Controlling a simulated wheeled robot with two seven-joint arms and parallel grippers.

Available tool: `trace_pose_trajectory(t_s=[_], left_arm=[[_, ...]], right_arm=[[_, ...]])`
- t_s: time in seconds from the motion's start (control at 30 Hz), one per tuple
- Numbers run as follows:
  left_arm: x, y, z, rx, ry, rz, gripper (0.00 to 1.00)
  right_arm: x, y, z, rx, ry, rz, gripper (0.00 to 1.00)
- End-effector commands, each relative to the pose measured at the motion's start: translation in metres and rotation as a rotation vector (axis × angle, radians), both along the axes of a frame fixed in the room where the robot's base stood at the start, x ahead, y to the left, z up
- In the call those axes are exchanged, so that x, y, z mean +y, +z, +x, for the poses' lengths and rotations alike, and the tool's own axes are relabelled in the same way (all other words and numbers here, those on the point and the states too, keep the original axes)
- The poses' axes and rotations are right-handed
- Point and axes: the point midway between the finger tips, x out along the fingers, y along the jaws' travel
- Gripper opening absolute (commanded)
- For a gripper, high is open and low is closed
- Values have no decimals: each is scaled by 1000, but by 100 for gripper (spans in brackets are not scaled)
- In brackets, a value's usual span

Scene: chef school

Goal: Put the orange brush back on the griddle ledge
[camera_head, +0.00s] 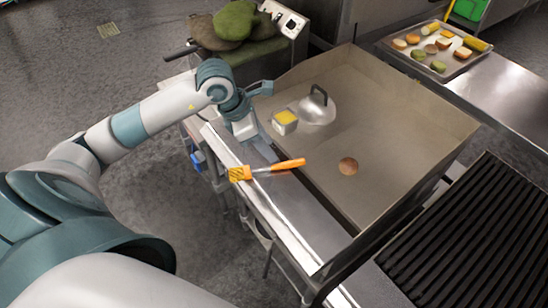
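The orange brush (289,164) shows in the middle of the head view, with its orange handle to the right and its yellow-orange head to the left. It lies across the steel griddle ledge (312,218) in the picture; I cannot tell whether it touches the ledge or is above it. My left gripper (268,156) points down over the ledge, with its fingertips right at the brush's thin middle. Whether the fingers are closed on the brush is not clear. My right gripper is not in view.
The griddle (390,130) has raised walls and holds a domed lid (317,110), a small container with yellow contents (285,122) and a round brown patty (348,166). A food tray (437,62) stands at the back right. A black grill grate (480,240) is at the lower right.

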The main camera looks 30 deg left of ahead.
Motion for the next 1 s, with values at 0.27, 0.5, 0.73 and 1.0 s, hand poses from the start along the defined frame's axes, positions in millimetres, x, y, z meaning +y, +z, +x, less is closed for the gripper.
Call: trace_pose_trajectory(t_s=[0.27,0.5,0.73,1.0], left_arm=[[10,30,-10,-2,0,1,36],[12,36,-12,1,1,0,36],[11,36,-12,0,1,0,36],[11,36,-12,0,1,0,36]], right_arm=[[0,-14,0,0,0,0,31],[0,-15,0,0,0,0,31],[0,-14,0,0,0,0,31],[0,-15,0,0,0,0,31]])
